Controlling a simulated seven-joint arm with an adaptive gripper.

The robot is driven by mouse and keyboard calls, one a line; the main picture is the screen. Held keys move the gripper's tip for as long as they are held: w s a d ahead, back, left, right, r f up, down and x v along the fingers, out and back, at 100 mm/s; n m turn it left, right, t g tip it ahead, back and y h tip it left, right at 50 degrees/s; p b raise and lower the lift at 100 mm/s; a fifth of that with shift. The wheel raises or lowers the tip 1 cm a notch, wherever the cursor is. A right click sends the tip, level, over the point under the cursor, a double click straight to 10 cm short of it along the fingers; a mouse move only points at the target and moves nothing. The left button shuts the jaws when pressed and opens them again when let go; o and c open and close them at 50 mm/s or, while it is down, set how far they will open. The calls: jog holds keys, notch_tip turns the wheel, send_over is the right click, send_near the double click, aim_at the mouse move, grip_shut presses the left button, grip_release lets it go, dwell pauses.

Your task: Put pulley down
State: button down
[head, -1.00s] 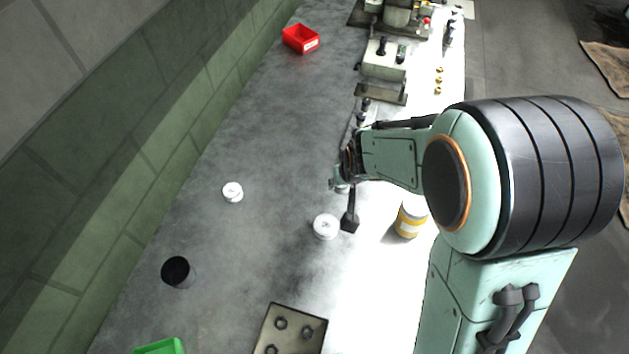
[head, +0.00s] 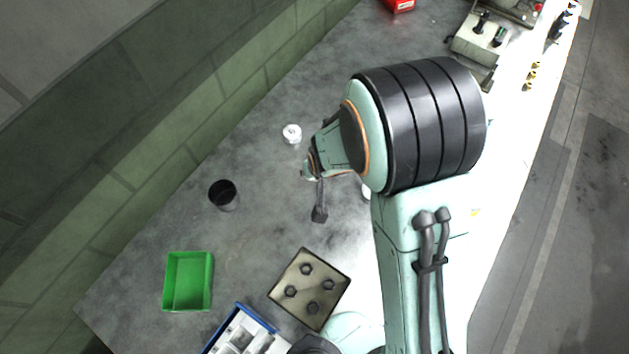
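Two small white round parts are on the grey table, and I cannot tell for sure which is the pulley. One white round part (head: 292,133) lies flat and fully visible, just up and left of my gripper. The other white round part (head: 366,191) shows only as a sliver, mostly hidden behind my arm. My gripper (head: 307,174) is small and partly covered by my own wrist, over the table between the two. Its fingers are too small to read, and nothing clearly shows between them.
A black cup (head: 223,195) stands left of my gripper. A green bin (head: 188,255), a blue-edged tray (head: 238,312) and a square plate with several dark bolts (head: 335,281) lie nearer. A red bin (head: 399,5) and a control box (head: 482,37) are farther off. Table between cup and plate is clear.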

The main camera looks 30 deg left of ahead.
aim_at(314, 187)
jog(key=shift+f, duration=2.7)
jog(key=shift+f, duration=0.15)
jog(key=c, duration=0.8)
grip_release()
